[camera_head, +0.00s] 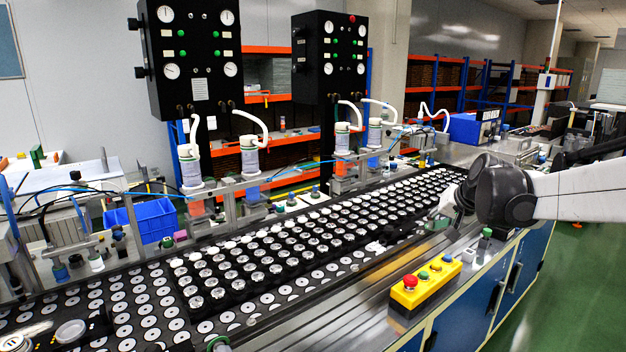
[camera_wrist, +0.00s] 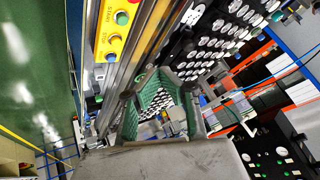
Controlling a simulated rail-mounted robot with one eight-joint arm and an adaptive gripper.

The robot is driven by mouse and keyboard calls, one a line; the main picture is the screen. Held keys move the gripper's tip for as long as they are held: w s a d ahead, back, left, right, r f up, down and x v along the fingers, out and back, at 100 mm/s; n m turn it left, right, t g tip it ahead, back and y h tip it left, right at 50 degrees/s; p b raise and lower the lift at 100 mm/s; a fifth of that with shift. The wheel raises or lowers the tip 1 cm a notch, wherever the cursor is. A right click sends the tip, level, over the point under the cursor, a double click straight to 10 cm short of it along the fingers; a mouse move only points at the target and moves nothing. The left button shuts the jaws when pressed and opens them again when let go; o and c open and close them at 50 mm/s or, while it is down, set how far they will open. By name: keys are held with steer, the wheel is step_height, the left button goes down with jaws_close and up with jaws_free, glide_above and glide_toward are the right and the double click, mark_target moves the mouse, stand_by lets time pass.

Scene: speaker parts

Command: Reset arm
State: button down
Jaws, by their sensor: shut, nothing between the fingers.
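The black trays (camera_head: 232,288) carry long rows of round speaker parts (camera_head: 257,277), some silver and some white. They also show in the wrist view, beyond the fingers. Whether the fingers touch a tray cannot be told.
A yellow button box (camera_head: 425,284) stands on the metal rail in front of the trays. Black gauge panels (camera_head: 193,60) and white-hosed dispensers (camera_head: 190,165) stand behind. A blue bin (camera_head: 143,220) sits at the left. The green floor (camera_head: 580,285) at the right is clear.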

steer(key=s+a+r+n, duration=0.1)
steer(key=s+a, duration=0.3)
steer(key=s, duration=0.5)
steer(key=s+a+r+n, duration=0.1)
steer(key=s+a, duration=0.3)
steer(key=s, duration=0.6)
steer(key=s+a+f+n, duration=0.1)
steer(key=s+f, duration=0.2)
steer(key=s, duration=0.5)
steer(key=s+a+f+n+h, duration=0.1)
steer(key=s+f, duration=0.3)
steer(key=s, duration=0.5)
steer(key=shift+a+f+g+b, duration=0.15)
steer(key=shift+a+g+b, duration=0.2)
steer(key=shift+a, duration=0.4)
